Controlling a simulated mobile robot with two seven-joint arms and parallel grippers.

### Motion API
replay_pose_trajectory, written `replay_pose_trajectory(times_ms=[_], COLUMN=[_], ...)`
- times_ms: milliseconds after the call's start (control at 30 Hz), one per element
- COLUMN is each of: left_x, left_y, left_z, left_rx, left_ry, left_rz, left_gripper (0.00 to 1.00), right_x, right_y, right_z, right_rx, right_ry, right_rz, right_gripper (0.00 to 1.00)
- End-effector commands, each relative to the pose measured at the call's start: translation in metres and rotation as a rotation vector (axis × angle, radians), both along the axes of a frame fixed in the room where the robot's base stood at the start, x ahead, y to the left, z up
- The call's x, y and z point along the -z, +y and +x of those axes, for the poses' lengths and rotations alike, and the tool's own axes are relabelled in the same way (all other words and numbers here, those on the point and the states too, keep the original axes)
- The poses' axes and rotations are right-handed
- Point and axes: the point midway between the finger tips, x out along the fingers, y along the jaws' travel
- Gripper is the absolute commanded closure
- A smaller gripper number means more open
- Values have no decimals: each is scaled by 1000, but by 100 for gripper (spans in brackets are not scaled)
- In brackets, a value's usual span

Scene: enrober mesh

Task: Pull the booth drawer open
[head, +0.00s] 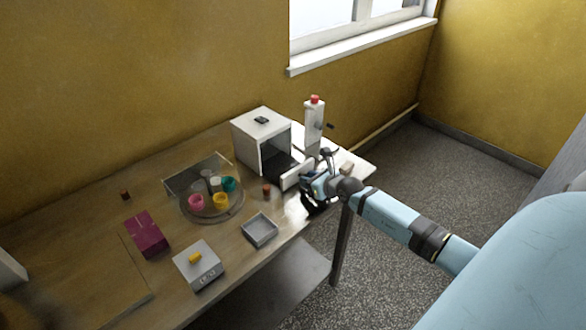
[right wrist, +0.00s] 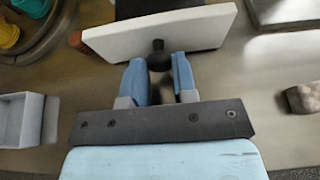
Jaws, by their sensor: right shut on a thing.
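The booth (head: 262,140) is a white box with an open dark front, at the back right of the table. Its drawer has a white front panel (head: 297,176) that stands out from the booth, with dark drawer floor between them. The right wrist view shows the panel (right wrist: 200,30) close up, with a round dark knob (right wrist: 157,56) on it. My right gripper (head: 309,180) is at the panel. Its blue fingers (right wrist: 159,72) are shut on the knob, one on each side. My left gripper is not in view.
A white dispenser with a red top (head: 314,118) stands right of the booth. A round tray (head: 228,217) with several coloured cups, a small red-brown block (head: 267,190) and an open grey box (head: 260,231) are left of my gripper. A tan lump (right wrist: 304,97) lies right.

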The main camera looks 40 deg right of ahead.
Motion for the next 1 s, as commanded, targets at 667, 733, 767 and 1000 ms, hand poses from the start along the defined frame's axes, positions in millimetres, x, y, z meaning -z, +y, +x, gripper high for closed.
replay_pose_trajectory(times_ms=[667,733,767,1000], left_x=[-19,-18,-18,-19], left_y=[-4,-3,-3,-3], left_z=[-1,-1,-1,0], left_rx=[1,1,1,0], left_ry=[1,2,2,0], left_rz=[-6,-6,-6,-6], left_gripper=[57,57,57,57], right_x=[0,0,0,-1], right_y=[0,0,0,0], right_z=[-42,-42,-42,-42], right_rx=[-3,-2,-2,-2], right_ry=[0,-1,-1,-2], right_rz=[2,2,2,2], right_gripper=[60,49,49,49])
